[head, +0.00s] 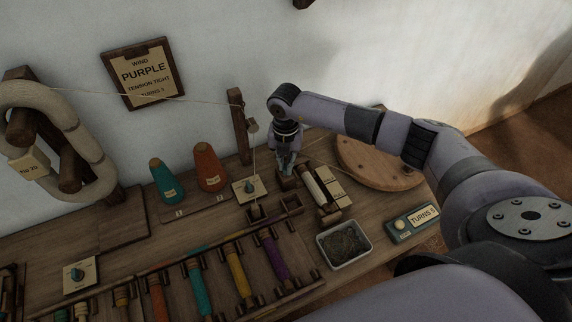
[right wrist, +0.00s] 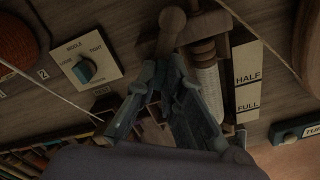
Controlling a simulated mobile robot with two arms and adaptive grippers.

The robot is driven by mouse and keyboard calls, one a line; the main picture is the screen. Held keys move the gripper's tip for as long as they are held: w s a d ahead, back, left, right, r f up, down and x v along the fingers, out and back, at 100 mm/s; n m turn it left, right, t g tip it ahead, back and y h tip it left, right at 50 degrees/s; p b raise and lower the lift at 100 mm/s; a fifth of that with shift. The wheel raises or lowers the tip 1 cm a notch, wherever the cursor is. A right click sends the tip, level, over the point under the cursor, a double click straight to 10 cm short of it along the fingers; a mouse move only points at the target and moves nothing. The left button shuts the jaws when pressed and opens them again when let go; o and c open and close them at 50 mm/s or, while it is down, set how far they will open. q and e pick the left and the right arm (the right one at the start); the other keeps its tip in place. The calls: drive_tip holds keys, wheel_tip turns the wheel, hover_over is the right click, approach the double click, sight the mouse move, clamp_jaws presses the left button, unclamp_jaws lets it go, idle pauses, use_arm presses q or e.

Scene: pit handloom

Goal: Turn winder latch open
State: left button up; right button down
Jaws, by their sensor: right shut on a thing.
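My right gripper (head: 287,170) is low over the bench at the winder, left of its white bobbin (head: 317,186). In the right wrist view its fingers (right wrist: 160,85) are closed around a wooden lever with a rounded end (right wrist: 170,22), which seems to be the winder latch. The fingers hide where the lever joins the winder. The white bobbin (right wrist: 207,78) lies beside the lever, next to the HALF and FULL card (right wrist: 247,85). My left gripper is not in view.
A tension dial (head: 247,188) stands left of the winder, with thread passing near it from a wooden post (head: 239,125). A round wooden disc (head: 380,165) is behind to the right. A grey tray (head: 344,245) and turns counter (head: 412,223) are in front. Coloured bobbins (head: 237,270) fill the front rack.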

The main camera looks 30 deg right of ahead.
sight(285, 166)
drive_tip(key=n+b, duration=0.1)
drive_tip(key=n, duration=0.2)
drive_tip(key=shift+w+n, duration=0.1)
drive_tip(key=shift+n, duration=0.2)
drive_tip(key=shift+n+b, duration=0.75)
drive_tip(key=shift+n, duration=0.65)
drive_tip(key=shift+r, duration=0.1)
drive_tip(key=c, duration=1.7)
unclamp_jaws()
drive_tip(key=shift+a, duration=0.1)
wheel_tip(285, 166, up, 12)
